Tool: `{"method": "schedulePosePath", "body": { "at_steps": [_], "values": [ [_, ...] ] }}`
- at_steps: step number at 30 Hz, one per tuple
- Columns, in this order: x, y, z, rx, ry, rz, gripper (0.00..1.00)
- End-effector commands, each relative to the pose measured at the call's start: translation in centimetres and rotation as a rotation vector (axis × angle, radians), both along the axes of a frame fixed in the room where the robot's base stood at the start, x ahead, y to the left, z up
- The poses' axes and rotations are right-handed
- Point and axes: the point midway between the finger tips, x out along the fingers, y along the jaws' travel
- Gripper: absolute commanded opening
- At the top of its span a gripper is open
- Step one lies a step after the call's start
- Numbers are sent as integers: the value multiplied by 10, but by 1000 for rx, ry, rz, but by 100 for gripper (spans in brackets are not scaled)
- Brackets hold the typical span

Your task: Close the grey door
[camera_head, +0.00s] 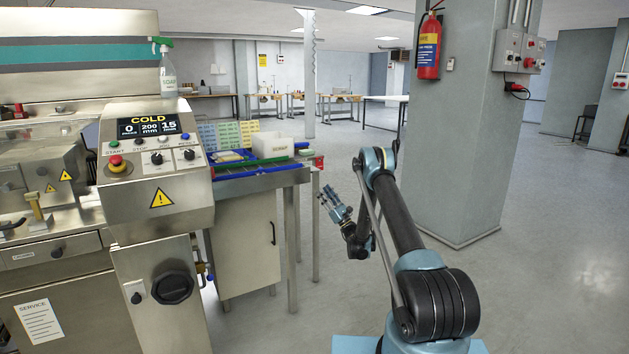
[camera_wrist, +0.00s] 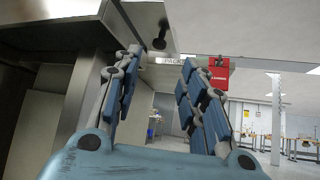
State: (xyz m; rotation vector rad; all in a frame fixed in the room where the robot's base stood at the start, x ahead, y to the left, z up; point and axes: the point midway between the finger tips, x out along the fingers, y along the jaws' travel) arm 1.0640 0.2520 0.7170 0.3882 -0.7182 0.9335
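The grey door (camera_head: 245,248) is a pale, flat panel under the conveyor table, right of the control cabinet in the head view. Its dark handle (camera_head: 273,233) is near its right edge. I cannot tell for sure whether the door stands ajar. My gripper (camera_head: 327,198) is right of the table legs, apart from the door and its handle. In the wrist view my gripper (camera_wrist: 162,72) has its two blue fingers spread, with nothing between them. Grey panels show left of the fingers there, but I cannot tell which is the door.
The conveyor table (camera_head: 262,172) has metal legs between my gripper and the door. A red box (camera_wrist: 219,70) shows beyond the right finger. The control cabinet (camera_head: 160,200) stands left of the door. A grey pillar (camera_head: 455,150) stands behind my arm. The floor at right is clear.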

Motion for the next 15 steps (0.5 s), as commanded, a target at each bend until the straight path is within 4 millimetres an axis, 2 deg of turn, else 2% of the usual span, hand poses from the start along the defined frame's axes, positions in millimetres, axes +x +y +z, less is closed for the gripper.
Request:
{"method": "schedulePosePath", "body": {
  "at_steps": [9,15],
  "values": [
    [21,34,40,0,1,1,39],
    [32,49,59,0,1,1,39]
  ]
}}
